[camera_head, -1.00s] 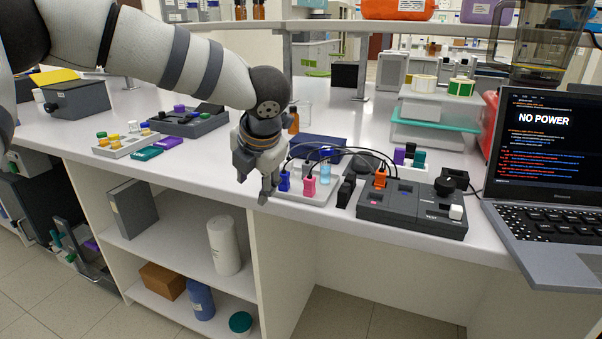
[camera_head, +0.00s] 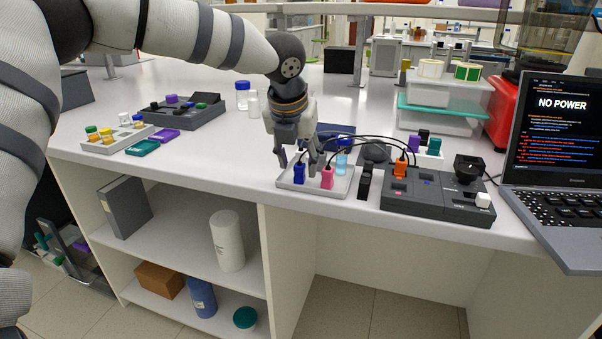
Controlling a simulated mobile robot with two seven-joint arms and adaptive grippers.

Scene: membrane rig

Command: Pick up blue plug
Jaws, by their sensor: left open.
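The blue plug (camera_head: 299,173) stands in the light tray (camera_head: 312,189) near the bench's front edge, with a black cable at its top. A pink plug (camera_head: 327,177) stands just right of it in the same tray. My left gripper (camera_head: 299,168) is open and points down, with its fingers at or just above the blue plug. I cannot tell whether a finger touches it. An orange plug (camera_head: 400,168) sits in the dark control box (camera_head: 437,196) to the right. My right gripper is not in view.
A light blue vial (camera_head: 342,158) stands behind the pink plug. The laptop (camera_head: 555,160) at right reads "NO POWER". Black cables arch from the plugs toward the control box. A sample rack (camera_head: 118,138) and a dark device (camera_head: 184,110) are at the left of the bench.

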